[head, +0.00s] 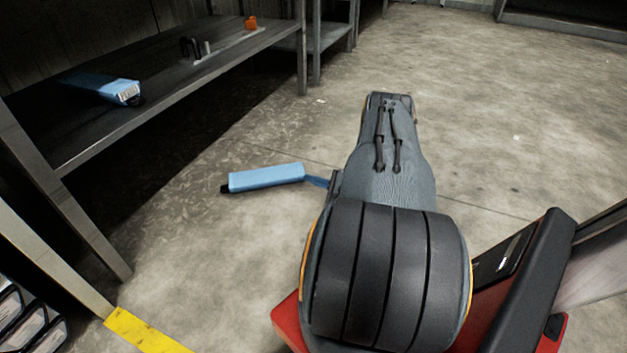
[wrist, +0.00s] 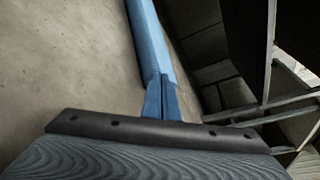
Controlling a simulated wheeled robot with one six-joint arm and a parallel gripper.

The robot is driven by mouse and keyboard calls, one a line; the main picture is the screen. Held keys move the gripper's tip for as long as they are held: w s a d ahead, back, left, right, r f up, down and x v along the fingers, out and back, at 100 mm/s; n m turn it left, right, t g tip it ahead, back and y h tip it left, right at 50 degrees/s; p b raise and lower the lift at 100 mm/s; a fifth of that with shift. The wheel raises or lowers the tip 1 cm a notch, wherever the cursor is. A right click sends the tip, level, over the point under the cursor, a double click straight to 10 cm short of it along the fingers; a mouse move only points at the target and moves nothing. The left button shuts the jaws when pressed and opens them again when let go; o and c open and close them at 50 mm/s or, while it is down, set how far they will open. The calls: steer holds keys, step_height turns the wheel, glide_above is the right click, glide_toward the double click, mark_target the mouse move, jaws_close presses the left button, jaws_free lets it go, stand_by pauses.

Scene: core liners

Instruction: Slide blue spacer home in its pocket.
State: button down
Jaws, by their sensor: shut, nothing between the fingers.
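My gripper (wrist: 161,88) shows in the wrist view as two dark blue fingers close together; they look shut. In the head view my gripper (head: 315,181) is a small dark blue part left of my arm. A long light blue bar (head: 266,177) with a black left end runs on in line with it above the floor area. The bar (wrist: 148,35) also runs beyond the fingers in the wrist view; I cannot tell if they touch. Another blue piece (head: 98,84) with a white ribbed end lies on the shelf. I cannot tell which is the spacer; no pocket shows clearly.
A yellow floor strip (head: 140,330) lies at the lower left. The floor at the right is largely clear.

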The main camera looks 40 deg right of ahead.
mark_target(281, 170)
steer(key=shift+w+a+b, duration=0.8)
steer(key=shift+w+a, duration=0.15)
steer(key=shift+w, duration=1.25)
steer(key=shift+w+a+b, duration=0.75)
steer(key=shift+w+a, duration=0.15)
steer(key=shift+w, duration=1.35)
steer(key=shift+w+a+b, duration=0.8)
steer(key=shift+w+a, duration=0.15)
steer(key=shift+w, duration=1.25)
stand_by(1.3)
